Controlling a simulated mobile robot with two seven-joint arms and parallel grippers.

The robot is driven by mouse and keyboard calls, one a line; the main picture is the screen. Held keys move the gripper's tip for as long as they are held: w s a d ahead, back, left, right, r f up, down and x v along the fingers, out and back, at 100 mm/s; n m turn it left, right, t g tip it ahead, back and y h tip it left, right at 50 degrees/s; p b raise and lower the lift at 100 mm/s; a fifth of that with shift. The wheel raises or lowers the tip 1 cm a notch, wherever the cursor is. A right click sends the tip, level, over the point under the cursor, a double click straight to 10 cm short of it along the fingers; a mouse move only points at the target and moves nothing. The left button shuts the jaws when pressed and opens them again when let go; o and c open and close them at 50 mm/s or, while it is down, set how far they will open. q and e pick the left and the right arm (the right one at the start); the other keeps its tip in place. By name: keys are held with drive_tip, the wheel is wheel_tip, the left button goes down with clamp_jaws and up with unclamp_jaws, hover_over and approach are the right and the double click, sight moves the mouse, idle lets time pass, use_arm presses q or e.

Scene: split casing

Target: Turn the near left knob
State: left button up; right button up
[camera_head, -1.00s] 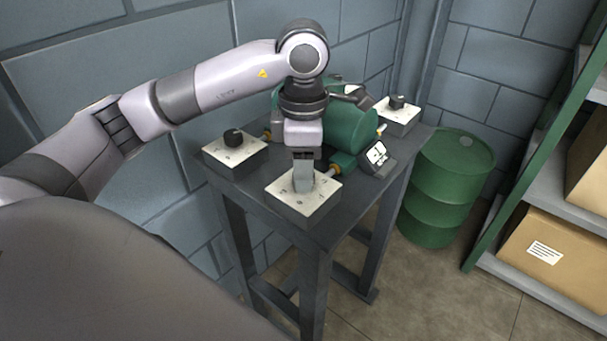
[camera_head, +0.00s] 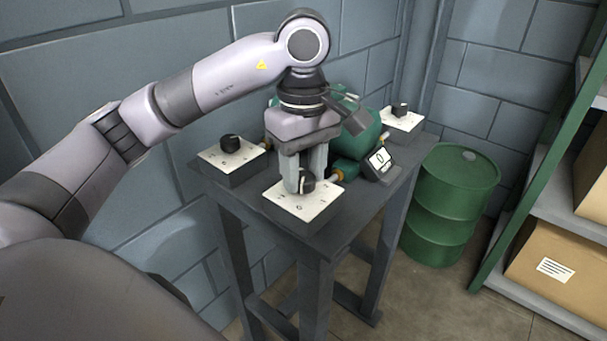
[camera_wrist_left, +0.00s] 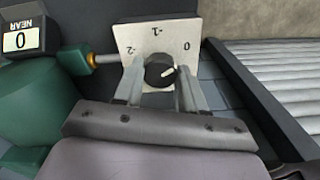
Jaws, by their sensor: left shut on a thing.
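A black knob (camera_head: 307,183) sits on a white-topped box (camera_head: 318,204) at the table's nearest corner. In the left wrist view this knob (camera_wrist_left: 160,72) has a white pointer mark aimed toward the 0 side of a plate (camera_wrist_left: 150,36) marked -2, -1 and 0. My left gripper (camera_head: 305,182) points down over it, with one finger on each side, shut on the knob; the fingers also show in the wrist view (camera_wrist_left: 158,88). A small display (camera_head: 380,160) beside the box reads 0, and in the wrist view this display (camera_wrist_left: 20,38) is labelled NEAR. My right gripper is not in view.
Another knob box (camera_head: 232,158) stands at the table's left and a third (camera_head: 402,120) at the far right. A green tank (camera_head: 360,138) lies behind my gripper. A green barrel (camera_head: 450,205) and a shelf with cartons (camera_head: 555,262) stand to the right.

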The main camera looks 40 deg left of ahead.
sight(304, 176)
use_arm(q)
drive_tip(key=m+b, duration=0.1)
drive_tip(key=m, duration=0.4)
drive_tip(key=shift+m, duration=0.3)
drive_tip(key=m, duration=0.6)
drive_tip(key=shift+r, duration=0.1)
idle(0.3)
drive_tip(key=o, duration=1.1)
drive_tip(key=shift+r+p, duration=1.1)
drive_tip(key=shift+r, duration=2.45)
